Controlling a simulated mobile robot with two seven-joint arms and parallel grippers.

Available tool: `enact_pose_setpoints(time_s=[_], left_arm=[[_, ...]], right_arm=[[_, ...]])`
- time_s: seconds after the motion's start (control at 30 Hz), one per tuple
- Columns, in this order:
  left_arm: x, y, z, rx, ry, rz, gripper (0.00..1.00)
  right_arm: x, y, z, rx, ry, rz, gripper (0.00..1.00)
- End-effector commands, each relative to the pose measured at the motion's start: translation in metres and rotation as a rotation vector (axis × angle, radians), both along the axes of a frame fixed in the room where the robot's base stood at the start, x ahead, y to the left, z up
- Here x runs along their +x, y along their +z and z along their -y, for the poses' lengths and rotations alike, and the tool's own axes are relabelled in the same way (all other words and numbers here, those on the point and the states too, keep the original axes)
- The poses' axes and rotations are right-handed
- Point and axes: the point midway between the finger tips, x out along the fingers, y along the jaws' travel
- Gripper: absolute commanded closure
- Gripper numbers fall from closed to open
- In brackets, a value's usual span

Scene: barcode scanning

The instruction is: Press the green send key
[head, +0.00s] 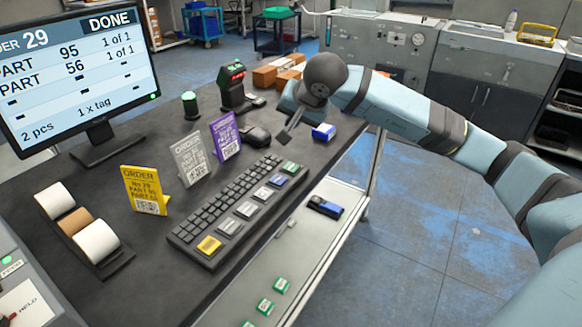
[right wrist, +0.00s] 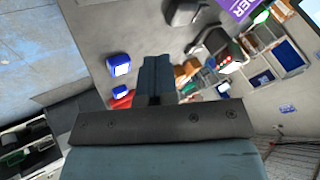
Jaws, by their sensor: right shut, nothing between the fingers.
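The black keyboard (head: 222,214) lies on the dark desk. The small green key (head: 291,167) is at its far right end, beside a blue key (head: 277,180). My right gripper (head: 284,138) hangs above the desk, just beyond the green key and apart from it, pointing down. Its fingers are closed together and empty in the right wrist view (right wrist: 157,78). The keyboard does not show in the right wrist view. The monitor (head: 80,75) reads DONE, order 29, with parts 95 and 56 each at 1 of 1. My left gripper is out of view.
Yellow (head: 146,190), grey (head: 190,158) and purple (head: 225,136) order cards stand behind the keyboard. A black mouse-like device (head: 256,136) and a blue-white box (head: 324,131) lie near the gripper. A label-roll holder (head: 84,230) is at left.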

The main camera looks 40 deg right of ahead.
Motion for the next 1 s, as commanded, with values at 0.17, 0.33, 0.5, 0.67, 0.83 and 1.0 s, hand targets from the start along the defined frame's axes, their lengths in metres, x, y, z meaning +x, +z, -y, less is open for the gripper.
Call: enact_pose_setpoints(time_s=[0.17,0.33,0.5,0.67,0.83,1.0], left_arm=[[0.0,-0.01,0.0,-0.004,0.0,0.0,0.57],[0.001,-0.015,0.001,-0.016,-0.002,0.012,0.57],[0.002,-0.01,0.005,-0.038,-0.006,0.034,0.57],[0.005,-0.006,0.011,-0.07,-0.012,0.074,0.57],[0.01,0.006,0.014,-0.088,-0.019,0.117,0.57],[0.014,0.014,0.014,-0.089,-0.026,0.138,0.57]], right_arm=[[0.0,-0.018,0.0,0.002,0.0,-0.003,1.0],[0.0,-0.043,-0.001,0.003,0.0,-0.003,1.0],[0.0,-0.066,0.0,0.004,0.0,-0.003,1.0],[0.0,-0.081,0.0,0.002,0.0,-0.001,1.0],[0.0,-0.088,0.0,0.002,0.0,-0.001,1.0],[0.0,-0.088,0.0,0.002,0.0,-0.001,1.0]])
